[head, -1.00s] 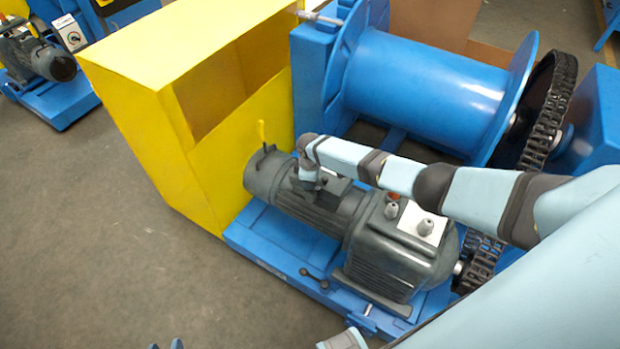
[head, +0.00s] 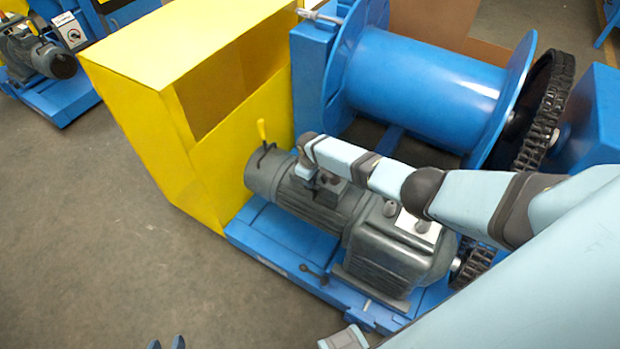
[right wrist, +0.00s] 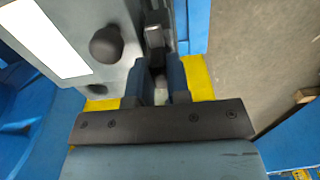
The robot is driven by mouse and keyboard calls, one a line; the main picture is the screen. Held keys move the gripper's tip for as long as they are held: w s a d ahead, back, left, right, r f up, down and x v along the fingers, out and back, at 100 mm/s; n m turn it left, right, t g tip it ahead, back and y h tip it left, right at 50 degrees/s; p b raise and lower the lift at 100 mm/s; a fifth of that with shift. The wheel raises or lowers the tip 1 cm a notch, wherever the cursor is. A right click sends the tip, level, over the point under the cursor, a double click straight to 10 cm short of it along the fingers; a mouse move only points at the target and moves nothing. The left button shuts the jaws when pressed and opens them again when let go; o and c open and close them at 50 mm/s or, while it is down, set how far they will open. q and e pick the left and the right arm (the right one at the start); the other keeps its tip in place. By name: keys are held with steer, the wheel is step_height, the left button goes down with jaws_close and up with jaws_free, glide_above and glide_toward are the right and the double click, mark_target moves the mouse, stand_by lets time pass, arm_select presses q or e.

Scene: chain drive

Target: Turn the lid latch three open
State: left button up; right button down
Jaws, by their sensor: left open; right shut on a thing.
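In the right wrist view my right gripper (right wrist: 157,90) has its two blue fingers close together around a small grey piece, which looks like a lid latch (right wrist: 154,38). The latch is beside a grey housing, and the fingers hide much of it. Which latch it is by number cannot be told.
A yellow cabinet (head: 225,150) stands behind the motor's left end. A blue drum (head: 425,90) and a black chain wheel (head: 545,110) are behind my right arm.

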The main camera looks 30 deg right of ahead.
steer(key=c, duration=1.1)
jaws_free()
step_height(320, 180, up, 14)
steer(key=p, duration=0.3)
steer(key=shift+f, duration=0.1)
